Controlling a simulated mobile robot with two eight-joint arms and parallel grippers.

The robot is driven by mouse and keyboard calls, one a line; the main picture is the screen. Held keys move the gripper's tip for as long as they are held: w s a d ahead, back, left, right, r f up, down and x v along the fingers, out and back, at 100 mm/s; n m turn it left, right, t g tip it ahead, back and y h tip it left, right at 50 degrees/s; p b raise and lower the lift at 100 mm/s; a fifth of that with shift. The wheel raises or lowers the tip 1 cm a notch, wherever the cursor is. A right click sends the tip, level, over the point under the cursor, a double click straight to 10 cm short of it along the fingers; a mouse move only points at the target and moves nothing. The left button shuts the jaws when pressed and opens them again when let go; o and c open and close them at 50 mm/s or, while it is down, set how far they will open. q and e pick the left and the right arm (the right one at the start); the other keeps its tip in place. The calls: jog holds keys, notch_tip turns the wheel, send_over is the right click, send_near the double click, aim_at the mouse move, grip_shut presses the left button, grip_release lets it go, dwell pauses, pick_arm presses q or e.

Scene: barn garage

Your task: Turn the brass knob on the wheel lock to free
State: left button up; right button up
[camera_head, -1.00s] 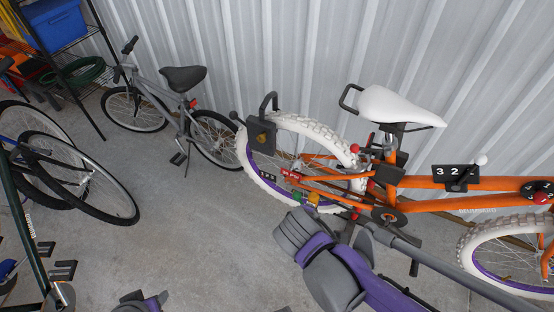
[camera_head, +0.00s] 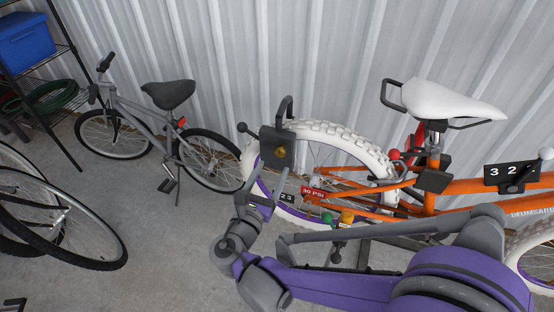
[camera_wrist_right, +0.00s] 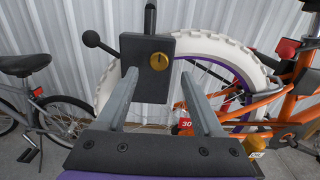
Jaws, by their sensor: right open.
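The wheel lock is a dark grey box (camera_head: 276,140) with a shackle looped up at the white rear tyre of the orange bike. The round brass knob (camera_head: 281,151) is on its front face. In the right wrist view the knob (camera_wrist_right: 159,61) shows a dark slot across it, near upright. My right gripper (camera_head: 268,180) is open and empty, just below and in front of the lock. In that wrist view its two fingers (camera_wrist_right: 161,95) point at the lock box (camera_wrist_right: 147,75), one on each side of the knob, which appears beyond them. My left gripper is out of view.
The orange bike (camera_head: 470,188) with a white saddle (camera_head: 450,100) stands along the corrugated wall. A black lever with a ball end (camera_head: 246,130) sticks out left of the lock. A grey bike (camera_head: 150,125) stands left. Bare concrete floor (camera_head: 165,235) lies between.

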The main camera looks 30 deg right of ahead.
aim_at(279, 154)
jog(key=x, duration=0.5)
jog(key=shift+w, duration=0.15)
grip_shut()
